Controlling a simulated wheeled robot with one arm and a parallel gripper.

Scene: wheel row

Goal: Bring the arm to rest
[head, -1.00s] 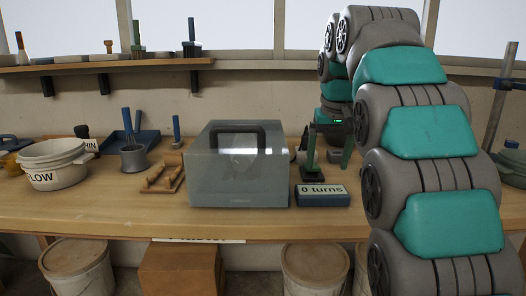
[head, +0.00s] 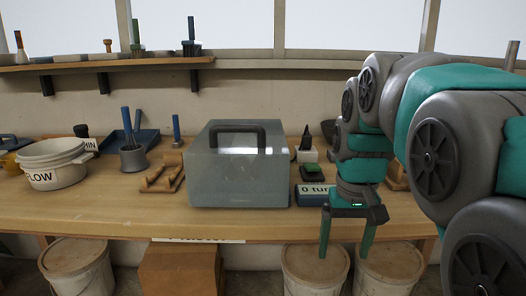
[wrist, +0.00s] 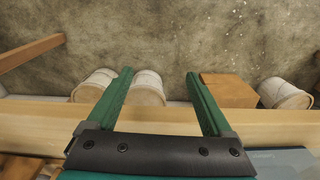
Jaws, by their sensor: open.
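My gripper (head: 346,238) hangs pointing down at the front edge of the bench, right of centre in the head view. Its two green fingers are apart with nothing between them. In the wrist view my gripper (wrist: 160,85) also shows open and empty, its fingers spread above the bench edge and the floor. My arm bends in from the right side of the head view.
A translucent grey box (head: 238,190) with a dark handle stands on the bench (head: 110,218). White pots (head: 55,172) stand at left. Buckets (head: 318,270) and a brown box (head: 180,268) are below.

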